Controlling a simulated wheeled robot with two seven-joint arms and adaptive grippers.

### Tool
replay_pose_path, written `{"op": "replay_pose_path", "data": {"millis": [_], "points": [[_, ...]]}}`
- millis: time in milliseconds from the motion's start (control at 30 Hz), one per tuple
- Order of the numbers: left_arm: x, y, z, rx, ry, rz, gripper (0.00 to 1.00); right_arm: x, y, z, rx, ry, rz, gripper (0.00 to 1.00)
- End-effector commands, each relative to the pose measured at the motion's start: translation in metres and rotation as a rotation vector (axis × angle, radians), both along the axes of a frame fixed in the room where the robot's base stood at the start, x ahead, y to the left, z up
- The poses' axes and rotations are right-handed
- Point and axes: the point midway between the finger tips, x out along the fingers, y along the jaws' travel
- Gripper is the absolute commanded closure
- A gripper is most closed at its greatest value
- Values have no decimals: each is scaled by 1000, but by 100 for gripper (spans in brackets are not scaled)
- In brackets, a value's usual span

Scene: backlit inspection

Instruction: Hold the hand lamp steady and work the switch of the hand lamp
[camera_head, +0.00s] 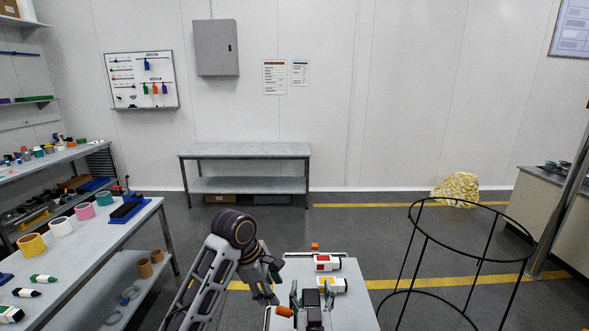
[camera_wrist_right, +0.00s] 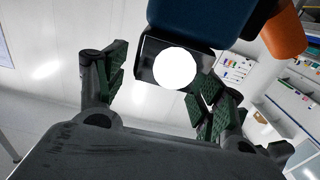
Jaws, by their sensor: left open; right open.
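The hand lamp (camera_wrist_right: 190,20) shows in the right wrist view as a dark blue body with a black square face and a bright white round lens (camera_wrist_right: 175,68). My right gripper (camera_wrist_right: 160,88) is open, with its green-padded fingers on either side of the lamp's face. A gap shows at the left finger; the right finger is close, and contact is unclear. In the head view my right gripper (camera_head: 312,300) is at the bottom, over the small bench. My left gripper (camera_head: 263,290) is open and empty at that bench's left edge. The lamp's switch is not discernible.
The small bench (camera_head: 293,268) holds a red-and-white box (camera_head: 327,262), a yellow-and-white box (camera_head: 332,285) and an orange piece (camera_head: 315,246). An orange cylinder (camera_head: 284,311) lies beside my right gripper. A black wire frame (camera_head: 470,258) stands to the right. A cluttered table (camera_head: 100,240) stands left.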

Motion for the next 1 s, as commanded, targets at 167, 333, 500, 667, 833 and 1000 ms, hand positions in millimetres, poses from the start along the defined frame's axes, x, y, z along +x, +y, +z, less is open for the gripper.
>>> {"op": "replay_pose_path", "data": {"millis": [167,333,500,667,833,1000], "points": [[0,0,0,0,0,0,56,0,0,20,3,-1,-2,31],[0,0,0,0,0,0,56,0,0,39,2,-2,-1,31],[0,0,0,0,0,0,56,0,0,57,2,-1,0,31],[0,0,0,0,0,0,56,0,0,71,2,0,-1,31],[0,0,0,0,0,0,56,0,0,78,1,1,0,31],[0,0,0,0,0,0,56,0,0,79,0,2,0,31]]}}
